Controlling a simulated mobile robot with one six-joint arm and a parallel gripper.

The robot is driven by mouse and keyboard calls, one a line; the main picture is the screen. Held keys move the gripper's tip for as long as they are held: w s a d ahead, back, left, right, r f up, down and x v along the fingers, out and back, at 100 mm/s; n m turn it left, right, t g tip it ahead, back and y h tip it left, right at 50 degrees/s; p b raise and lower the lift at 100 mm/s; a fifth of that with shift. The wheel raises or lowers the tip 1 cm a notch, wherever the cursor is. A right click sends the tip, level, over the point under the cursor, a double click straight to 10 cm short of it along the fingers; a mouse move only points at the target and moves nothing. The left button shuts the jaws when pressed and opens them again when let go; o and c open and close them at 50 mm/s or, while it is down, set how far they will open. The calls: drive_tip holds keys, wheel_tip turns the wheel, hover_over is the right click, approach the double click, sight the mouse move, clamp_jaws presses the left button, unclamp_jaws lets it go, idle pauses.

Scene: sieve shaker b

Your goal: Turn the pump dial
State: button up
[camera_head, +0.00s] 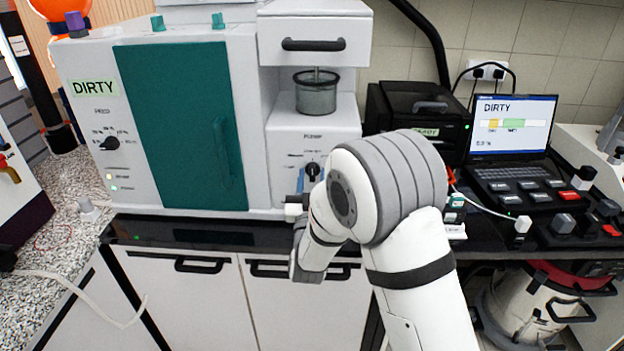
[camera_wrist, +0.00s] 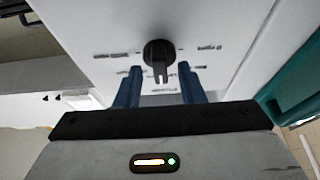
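The pump dial (camera_head: 312,172) is a small black knob on the white pump panel (camera_head: 318,148), below a grey metal cup. In the wrist view the dial (camera_wrist: 158,54) lies ahead of my gripper (camera_wrist: 158,80), roughly centred between its two blue fingers. The fingers are apart, one on each side of the dial's lower pointer, with gaps between. I cannot tell whether the fingertips reach the dial's depth. In the head view my arm comes from the lower right, and the gripper end is largely hidden behind it near the panel.
A machine with a green door (camera_head: 180,125), a "DIRTY" label and a feed dial (camera_head: 110,143) stands left of the pump panel. A grey cup (camera_head: 316,92) sits above it. A laptop (camera_head: 510,125) and a black box (camera_head: 418,112) stand to the right. Cabinets are below.

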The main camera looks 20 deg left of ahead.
clamp_jaws()
